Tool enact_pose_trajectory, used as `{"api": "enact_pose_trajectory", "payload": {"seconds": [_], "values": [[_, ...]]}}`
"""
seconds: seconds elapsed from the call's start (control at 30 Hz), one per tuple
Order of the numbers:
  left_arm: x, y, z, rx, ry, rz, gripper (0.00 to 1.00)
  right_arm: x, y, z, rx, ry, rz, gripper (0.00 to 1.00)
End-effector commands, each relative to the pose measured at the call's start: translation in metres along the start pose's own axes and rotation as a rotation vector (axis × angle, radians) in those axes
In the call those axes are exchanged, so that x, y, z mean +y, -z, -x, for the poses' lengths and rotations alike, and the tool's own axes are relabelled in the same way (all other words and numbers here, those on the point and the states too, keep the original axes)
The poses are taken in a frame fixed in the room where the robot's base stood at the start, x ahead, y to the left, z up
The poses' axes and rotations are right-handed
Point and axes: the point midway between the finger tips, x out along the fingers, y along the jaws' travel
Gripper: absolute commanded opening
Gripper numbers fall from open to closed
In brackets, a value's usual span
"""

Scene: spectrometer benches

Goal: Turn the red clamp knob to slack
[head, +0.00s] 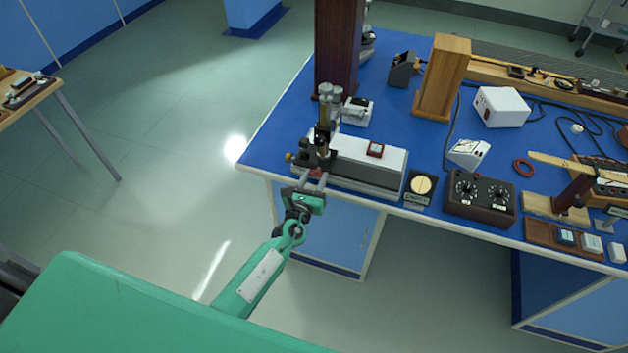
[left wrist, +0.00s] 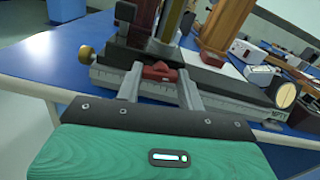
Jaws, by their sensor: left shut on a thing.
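The red clamp knob (left wrist: 160,71) sits low on the front of the dark carriage of a microscope-like instrument (head: 324,130). In the head view the knob (head: 315,172) shows only as a small red patch by the fingertips. My left gripper (head: 313,182) reaches in from the front edge of the bench. In the left wrist view my left gripper (left wrist: 160,82) has one finger on each side of the knob, and it is shut on it. The exact contact at the fingertips is hard to see. My right gripper is not in view.
The instrument stands on a long white-topped base (head: 365,160) with a scale, near the corner of the blue bench (head: 262,150). A round dial (head: 421,186) and a dark control box (head: 480,198) stand to its right. A brass knob (left wrist: 85,53) projects at the left. Open floor lies left of the bench.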

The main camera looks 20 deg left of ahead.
Motion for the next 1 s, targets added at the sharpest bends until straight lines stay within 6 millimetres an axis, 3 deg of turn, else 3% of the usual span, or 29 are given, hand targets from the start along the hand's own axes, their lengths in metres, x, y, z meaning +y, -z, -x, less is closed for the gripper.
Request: {"api": "enact_pose_trajectory", "payload": {"seconds": [0.4, 1.0], "values": [[0.0, 0.004, 0.001, 0.0, 0.001, 0.369, 0.15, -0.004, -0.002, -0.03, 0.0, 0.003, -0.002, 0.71], [0.0, 0.003, 0.001, 0.001, 0.0, 0.941, 0.15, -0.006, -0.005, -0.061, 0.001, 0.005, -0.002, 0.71]]}}
